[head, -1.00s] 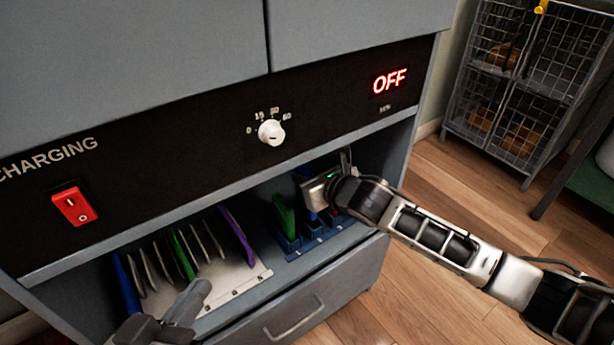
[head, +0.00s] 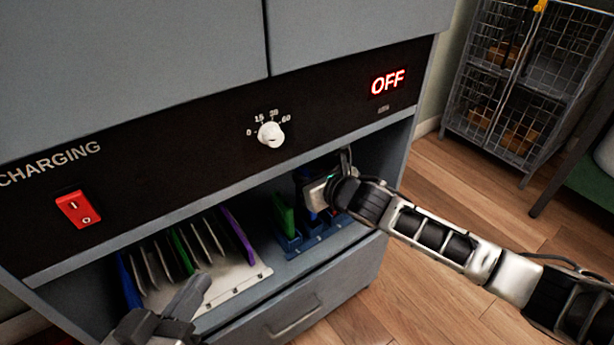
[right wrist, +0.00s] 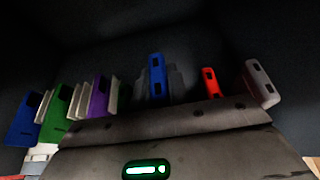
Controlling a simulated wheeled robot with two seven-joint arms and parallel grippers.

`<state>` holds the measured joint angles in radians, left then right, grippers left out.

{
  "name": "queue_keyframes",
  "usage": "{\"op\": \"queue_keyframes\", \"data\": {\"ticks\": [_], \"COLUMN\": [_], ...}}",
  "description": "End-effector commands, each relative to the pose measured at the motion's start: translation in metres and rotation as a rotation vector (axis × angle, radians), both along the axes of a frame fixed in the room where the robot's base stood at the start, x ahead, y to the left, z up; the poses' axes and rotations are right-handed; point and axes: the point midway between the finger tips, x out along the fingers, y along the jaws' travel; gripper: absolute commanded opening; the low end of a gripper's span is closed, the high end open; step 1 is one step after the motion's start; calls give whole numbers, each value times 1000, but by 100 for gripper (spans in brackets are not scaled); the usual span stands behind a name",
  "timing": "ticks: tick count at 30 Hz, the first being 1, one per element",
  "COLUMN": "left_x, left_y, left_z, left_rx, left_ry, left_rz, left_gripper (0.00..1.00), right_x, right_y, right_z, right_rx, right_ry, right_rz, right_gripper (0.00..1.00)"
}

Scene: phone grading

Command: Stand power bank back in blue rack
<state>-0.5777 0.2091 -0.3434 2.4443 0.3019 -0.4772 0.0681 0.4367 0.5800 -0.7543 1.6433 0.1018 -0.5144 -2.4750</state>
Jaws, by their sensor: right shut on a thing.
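The blue rack (head: 318,239) stands on the cabinet shelf, right of the phone holder. A green power bank (head: 284,213) stands upright in its left part. My right gripper (head: 318,196) is over the rack, shut on a blue power bank (right wrist: 156,75), which shows between its grey fingers in the right wrist view. In the head view the gripper hides most of that bank, and whether its lower end is seated in a slot cannot be told. My left gripper (head: 192,292) is in front of the phone holder; its jaw gap is unclear.
A pale holder (head: 235,288) with several upright phones fills the shelf's left side. In the right wrist view a red item (right wrist: 208,84) and a pale item (right wrist: 261,82) stand right of the blue bank. The shelf has a low overhang above it.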

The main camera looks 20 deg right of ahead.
Motion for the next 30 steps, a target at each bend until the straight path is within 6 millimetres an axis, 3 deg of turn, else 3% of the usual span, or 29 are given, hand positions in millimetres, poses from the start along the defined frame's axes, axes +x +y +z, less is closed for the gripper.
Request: {"op": "queue_keyframes", "data": {"ticks": [30], "left_x": [0], "left_y": [0], "left_z": [-12], "left_rx": [6], "left_ry": [-2], "left_rz": [-4], "left_gripper": [0], "right_x": [1], "right_y": [0], "right_z": [-22], "right_rx": [-1], "right_ry": [-3], "right_rz": [1], "right_gripper": [0]}}
